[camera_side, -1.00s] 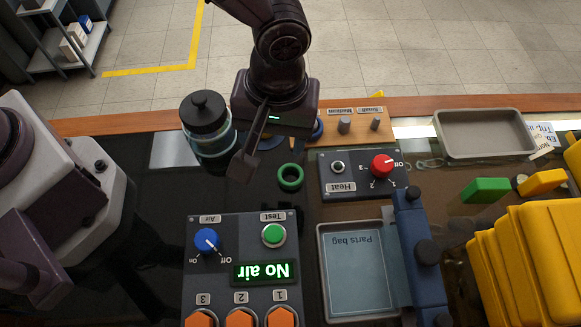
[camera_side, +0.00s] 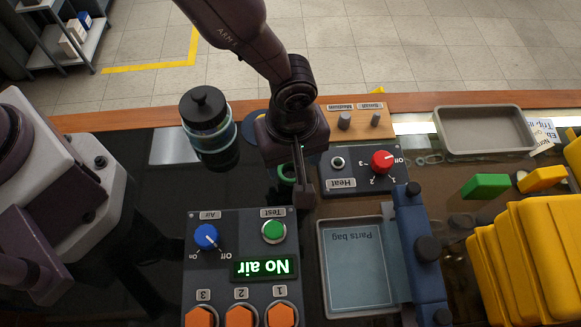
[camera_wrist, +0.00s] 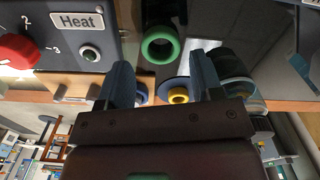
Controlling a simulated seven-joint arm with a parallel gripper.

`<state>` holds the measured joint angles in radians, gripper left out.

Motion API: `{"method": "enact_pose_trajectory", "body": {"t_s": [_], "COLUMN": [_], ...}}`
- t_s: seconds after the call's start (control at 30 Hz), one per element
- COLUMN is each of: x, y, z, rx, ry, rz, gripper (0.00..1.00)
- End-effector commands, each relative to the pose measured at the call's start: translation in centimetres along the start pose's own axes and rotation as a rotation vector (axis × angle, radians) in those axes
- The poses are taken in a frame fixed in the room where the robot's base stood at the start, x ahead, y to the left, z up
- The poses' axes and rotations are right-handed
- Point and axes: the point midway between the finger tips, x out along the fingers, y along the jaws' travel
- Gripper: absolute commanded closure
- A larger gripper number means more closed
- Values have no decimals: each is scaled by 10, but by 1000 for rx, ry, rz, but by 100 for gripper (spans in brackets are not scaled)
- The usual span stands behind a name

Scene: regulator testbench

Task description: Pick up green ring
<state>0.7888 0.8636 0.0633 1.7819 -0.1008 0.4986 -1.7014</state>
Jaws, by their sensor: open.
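The green ring (camera_side: 283,173) lies on the dark bench top, left of the heat panel, and is partly hidden by my gripper in the side view. In the wrist view the whole green ring (camera_wrist: 145,46) shows just beyond the fingertips, between their lines. My gripper (camera_wrist: 160,75) is open, with nothing between its two fingers. In the side view my gripper (camera_side: 304,190) hangs over the ring's right side, and only one finger is clear. I cannot tell its exact height above the ring.
The heat panel (camera_side: 345,182) with a red knob is close on the right. A lidded jar (camera_side: 213,145) stands left. The air panel (camera_side: 224,225) and parts bag tray (camera_side: 322,270) are in front. A blue and yellow ring (camera_wrist: 178,95) lies behind.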

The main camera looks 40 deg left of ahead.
Motion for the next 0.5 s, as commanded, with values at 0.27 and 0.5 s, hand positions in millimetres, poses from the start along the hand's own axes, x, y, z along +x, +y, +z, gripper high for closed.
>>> {"method": "enact_pose_trajectory", "body": {"t_s": [0.27,0.5], "x": [39,42], "y": [0,0], "z": [0,0], "rx": [0,0], "ry": [0,0], "rz": [-2,0], "gripper": [40,40]}}
